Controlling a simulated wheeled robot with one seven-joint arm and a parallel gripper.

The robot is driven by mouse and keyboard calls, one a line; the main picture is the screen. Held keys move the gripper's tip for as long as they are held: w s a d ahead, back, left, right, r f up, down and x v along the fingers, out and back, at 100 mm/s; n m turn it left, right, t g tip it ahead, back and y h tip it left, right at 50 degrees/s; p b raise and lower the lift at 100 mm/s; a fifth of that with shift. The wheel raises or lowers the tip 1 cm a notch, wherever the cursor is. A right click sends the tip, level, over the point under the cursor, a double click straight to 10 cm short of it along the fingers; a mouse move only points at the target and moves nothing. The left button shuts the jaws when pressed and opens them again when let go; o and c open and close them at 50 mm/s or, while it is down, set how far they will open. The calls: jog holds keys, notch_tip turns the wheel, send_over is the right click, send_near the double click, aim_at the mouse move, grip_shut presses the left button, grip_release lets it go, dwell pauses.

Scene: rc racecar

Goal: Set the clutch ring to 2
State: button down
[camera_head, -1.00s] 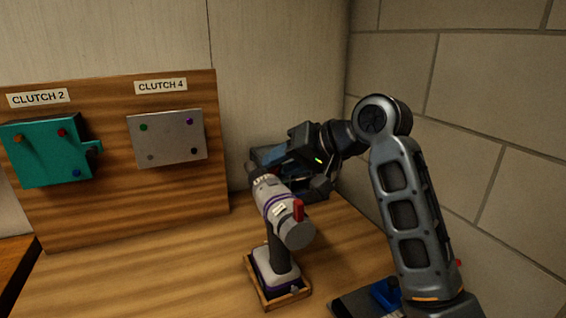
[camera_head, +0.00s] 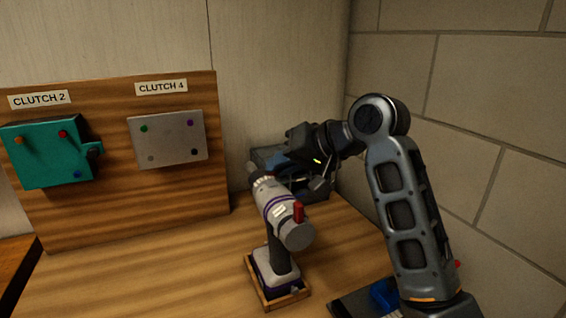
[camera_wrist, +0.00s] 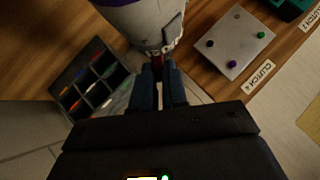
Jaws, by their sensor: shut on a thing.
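The drill (camera_head: 281,218) stands upright in a small wooden holder (camera_head: 283,301), its front end towards the board. It has a grey body with purple bands and a red part on its near side. Its clutch ring (camera_head: 264,185), with pale marks, is near the front. In the wrist view the grey drill (camera_wrist: 145,22) fills the top. My gripper (camera_wrist: 158,75) is shut on a small dark red tab (camera_wrist: 157,60) at the ring's edge. In the head view my gripper is behind the drill's front, its fingertips not clear. The ring's setting is unreadable.
A wooden board (camera_head: 120,205) carries a teal block (camera_head: 48,153) under "CLUTCH 2" and a grey plate (camera_head: 167,138) under "CLUTCH 4". A dark compartment tray (camera_wrist: 91,80) with coloured pieces stands behind the drill. Brick wall bounds the right. Table left of the drill is clear.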

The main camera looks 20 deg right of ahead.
jog(key=shift+a+r+n+h+p, duration=0.5)
jog(key=shift+h+p, duration=0.1)
jog(key=shift+p, duration=0.5)
jog(key=shift+a+r+n+h+p, duration=0.1)
jog(key=shift+a+n+h+p, duration=0.25)
jog(key=shift+h+p, duration=0.3)
jog(key=a+n+h, duration=0.1)
jog(key=a+h, duration=0.1)
jog(key=shift+h, duration=0.35)
jog(key=shift+a+n+h, duration=0.55)
jog(key=shift+n+h, duration=0.2)
jog(key=shift+h, duration=0.45)
jog(key=shift+a, duration=0.1)
jog(key=c, duration=1.2)
grip_release()
jog(key=shift+o, duration=0.2)
